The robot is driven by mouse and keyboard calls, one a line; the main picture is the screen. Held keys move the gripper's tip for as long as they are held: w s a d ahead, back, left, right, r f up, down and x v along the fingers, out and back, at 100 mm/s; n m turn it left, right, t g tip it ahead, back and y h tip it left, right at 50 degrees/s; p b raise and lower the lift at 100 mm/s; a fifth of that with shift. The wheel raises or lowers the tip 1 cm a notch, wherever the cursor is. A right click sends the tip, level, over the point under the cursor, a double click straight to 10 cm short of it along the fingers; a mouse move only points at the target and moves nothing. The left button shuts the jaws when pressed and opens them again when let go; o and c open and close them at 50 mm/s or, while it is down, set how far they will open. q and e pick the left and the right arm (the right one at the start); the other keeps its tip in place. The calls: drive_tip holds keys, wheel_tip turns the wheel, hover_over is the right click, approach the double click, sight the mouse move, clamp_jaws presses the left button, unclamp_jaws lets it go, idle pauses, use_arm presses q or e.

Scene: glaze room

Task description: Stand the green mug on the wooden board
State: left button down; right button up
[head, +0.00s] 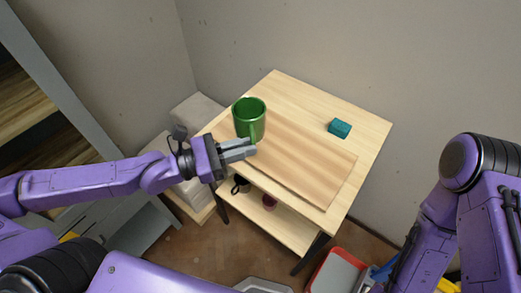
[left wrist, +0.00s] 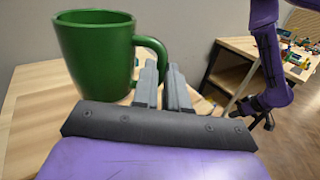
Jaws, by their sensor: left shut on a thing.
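The green mug (head: 243,122) is upright over the left end of the wooden board (head: 310,160). My left gripper (head: 252,148) comes in from the left and is shut on the mug's handle. In the left wrist view, the mug (left wrist: 93,55) stands to the left of the fingers (left wrist: 163,85), with its handle at the fingertips. I cannot tell whether the mug's base touches the board. My right arm shows at the right of the head view, but its gripper is not clearly seen.
The board lies on a light wooden table (head: 290,92) with a shelf underneath. A teal block (head: 340,128) sits on the table behind the board. Pale boxes (head: 197,108) stand left of the table. A red-rimmed tray (head: 340,272) is at the front right. Most of the board is bare.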

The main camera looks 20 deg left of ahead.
use_arm(q)
drive_tip(key=w+f, duration=0.1)
drive_tip(key=w, duration=0.1)
drive_tip(key=w+b, duration=0.1)
drive_tip(key=w, duration=0.1)
drive_tip(key=w+f+b, duration=0.1)
drive_tip(key=shift+w+d+f, duration=0.1)
drive_tip(key=shift+w+f, duration=0.25)
drive_tip(key=shift+w, duration=0.05)
drive_tip(key=w+f, duration=0.4)
drive_tip(key=f, duration=0.1)
drive_tip(key=shift+w+f, duration=0.1)
drive_tip(key=shift+w, duration=0.3)
drive_tip(key=shift+w+f, duration=0.2)
drive_tip(key=shift+f, duration=1.6)
use_arm(e)
drive_tip(key=shift+w+f, duration=0.2)
drive_tip(key=shift+f, duration=1.45)
use_arm(q)
drive_tip(key=shift+f, duration=0.15)
drive_tip(key=c, duration=1.2)
unclamp_jaws()
drive_tip(key=shift+o, duration=0.2)
use_arm(e)
drive_tip(key=shift+f, duration=0.2)
